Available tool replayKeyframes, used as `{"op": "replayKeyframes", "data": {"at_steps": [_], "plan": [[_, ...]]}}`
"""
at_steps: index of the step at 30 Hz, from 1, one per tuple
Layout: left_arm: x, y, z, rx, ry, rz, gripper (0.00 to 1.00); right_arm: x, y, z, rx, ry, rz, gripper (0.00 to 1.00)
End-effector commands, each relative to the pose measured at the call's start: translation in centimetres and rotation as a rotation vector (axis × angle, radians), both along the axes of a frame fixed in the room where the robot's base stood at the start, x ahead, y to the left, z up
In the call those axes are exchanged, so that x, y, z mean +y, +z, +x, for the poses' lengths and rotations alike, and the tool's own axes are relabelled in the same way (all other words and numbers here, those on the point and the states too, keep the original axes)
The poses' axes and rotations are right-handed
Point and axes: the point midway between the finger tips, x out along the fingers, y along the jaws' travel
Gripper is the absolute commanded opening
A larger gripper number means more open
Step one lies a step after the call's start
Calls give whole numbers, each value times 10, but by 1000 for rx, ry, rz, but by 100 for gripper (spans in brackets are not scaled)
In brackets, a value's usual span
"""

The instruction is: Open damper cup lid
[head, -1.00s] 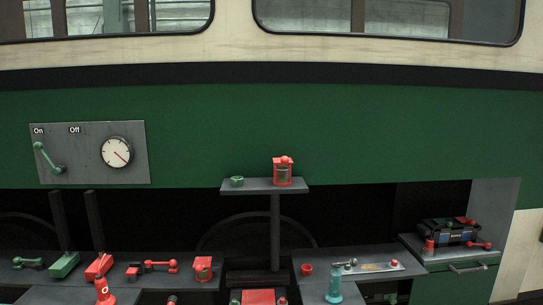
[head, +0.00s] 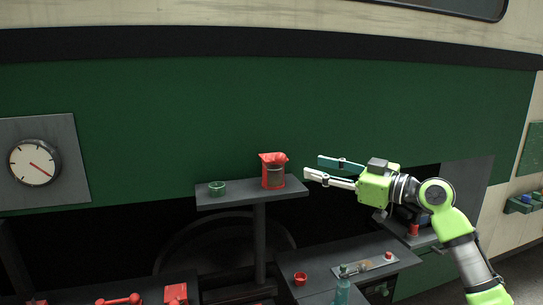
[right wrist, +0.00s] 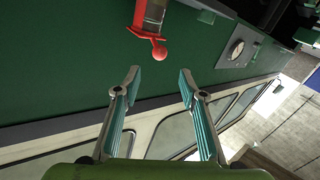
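A red cup with a red lid on top and a brownish middle (head: 273,179), which I take for the damper cup, stands upright on a small grey shelf (head: 232,197). The lid looks shut. My right gripper (head: 312,168) is open and empty, just right of the cup and pointing left towards it, apart from it. In the right wrist view the red frame and lid (right wrist: 140,25) appear upside down, with a round red knob (right wrist: 160,53) just beyond and between the open fingertips (right wrist: 158,76). My left gripper is not in view.
A small green cup (head: 217,188) stands left of the red cup on the same shelf. The green tram side (head: 200,110) rises close behind. A lower bench holds a red cup (head: 300,279) and a metal plate (head: 368,265). A gauge panel (head: 75,135) is at left.

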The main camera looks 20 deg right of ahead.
Motion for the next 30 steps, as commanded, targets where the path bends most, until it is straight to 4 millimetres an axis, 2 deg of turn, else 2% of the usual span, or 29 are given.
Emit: {"op": "replayKeyframes", "data": {"at_steps": [3,8,13,18,22,30], "plan": [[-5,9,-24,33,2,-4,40,12,4,16,2,1,5,38],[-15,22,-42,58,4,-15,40,32,5,45,3,0,6,38],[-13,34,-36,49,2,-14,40,53,3,74,5,-1,7,38],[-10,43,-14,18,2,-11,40,67,1,95,3,-3,5,38],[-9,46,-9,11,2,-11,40,73,0,103,4,-3,3,38],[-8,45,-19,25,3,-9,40,75,-2,106,3,-3,2,38]]}}
